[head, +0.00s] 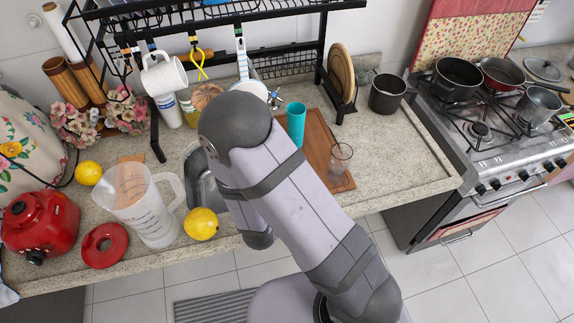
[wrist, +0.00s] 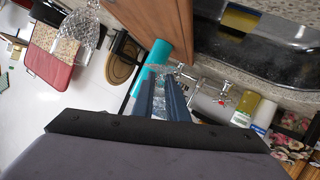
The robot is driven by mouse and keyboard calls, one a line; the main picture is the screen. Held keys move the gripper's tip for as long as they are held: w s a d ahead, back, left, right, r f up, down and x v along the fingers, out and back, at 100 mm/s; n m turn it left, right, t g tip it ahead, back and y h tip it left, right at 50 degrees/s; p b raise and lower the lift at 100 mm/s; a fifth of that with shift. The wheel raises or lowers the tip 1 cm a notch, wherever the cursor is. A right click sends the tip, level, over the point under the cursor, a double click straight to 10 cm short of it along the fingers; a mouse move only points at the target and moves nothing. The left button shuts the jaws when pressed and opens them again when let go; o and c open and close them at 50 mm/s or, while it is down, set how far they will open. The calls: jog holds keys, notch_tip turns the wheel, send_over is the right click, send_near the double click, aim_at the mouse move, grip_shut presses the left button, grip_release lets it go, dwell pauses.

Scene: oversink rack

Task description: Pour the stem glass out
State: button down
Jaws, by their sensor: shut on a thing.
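My gripper (wrist: 168,98) shows in the wrist view, its two blue-grey fingers close together. A small clear glassy part (wrist: 186,72) shows at the fingertips, seemingly the stem glass; most of it is hidden, and I cannot tell its tilt or whether anything is in it. In the head view my own arm hides the gripper and what it holds. The steel sink (head: 194,179) lies partly behind my arm; in the wrist view its basin (wrist: 250,45) is at the upper right.
A teal cup (head: 296,124) and a clear glass (head: 341,158) stand on or by the wooden board (head: 318,143). A lemon (head: 201,224) and a clear jug (head: 150,208) stand left of my arm. The black rack (head: 320,50) overhangs the back. The right counter is mostly clear.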

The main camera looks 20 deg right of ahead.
jog(key=n, duration=0.1)
jog(key=d+n+h+p, duration=0.1)
jog(key=shift+s+d+r+n+h, duration=0.3)
jog(key=shift+r+n, duration=0.1)
jog(key=shift+s+d+n+h, duration=0.15)
jog(key=shift+d+n+h, duration=0.3)
jog(key=shift+n, duration=0.35)
jog(key=n+h, duration=0.1)
jog(key=n, duration=0.3)
jog(key=f+n+t+h+b, duration=0.1)
jog(key=n, duration=0.1)
jog(key=shift+h, duration=0.35)
jog(key=shift+a+r+n, duration=0.15)
jog(key=shift+r+n, duration=0.45)
jog(key=shift+n, duration=0.2)
jog(key=shift+r+m+p, duration=0.25)
jog(key=shift+m+p, duration=0.35)
jog(key=shift+p, duration=0.1)
jog(key=m+p, duration=0.2)
jog(key=shift+r+m+g+y, duration=0.3)
jog(key=shift+r+y, duration=0.05)
jog(key=shift+y, duration=0.05)
jog(key=shift+m+y+p, duration=0.35)
jog(key=shift+m+y, duration=0.05)
jog(key=shift+m, duration=0.8)
jog(key=p, duration=0.2)
jog(key=shift+r+p, duration=0.15)
jog(key=shift+p, duration=0.2)
